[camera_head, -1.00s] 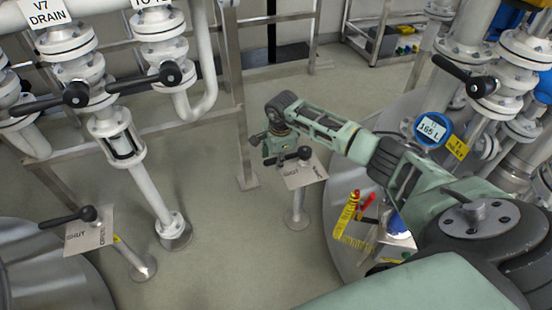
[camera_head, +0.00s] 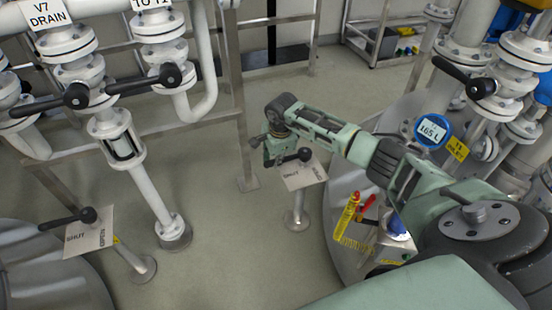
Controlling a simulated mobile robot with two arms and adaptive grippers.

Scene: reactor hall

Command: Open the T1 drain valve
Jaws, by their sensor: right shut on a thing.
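A low valve stands on a post on the floor at the centre, with a pale plate (camera_head: 304,174) marked SHUT on its left part. Its black round hub (camera_head: 304,155) sits above the plate, and its lever runs left from there. My right gripper (camera_head: 272,156) reaches down from its wrist and is shut on the lever, just left of the hub. The gripper hides most of the lever and its fingertips are hard to make out. No label naming this valve is readable. My left gripper is not in view.
A similar floor valve (camera_head: 88,238) with a SHUT/OPEN plate stands at left. Pipes with black-levered valves and a V7 DRAIN label (camera_head: 46,14) fill the upper left. At right are a tank with a blue 165 L gauge (camera_head: 432,130) and a yellow T1 tag (camera_head: 457,149). Floor between is clear.

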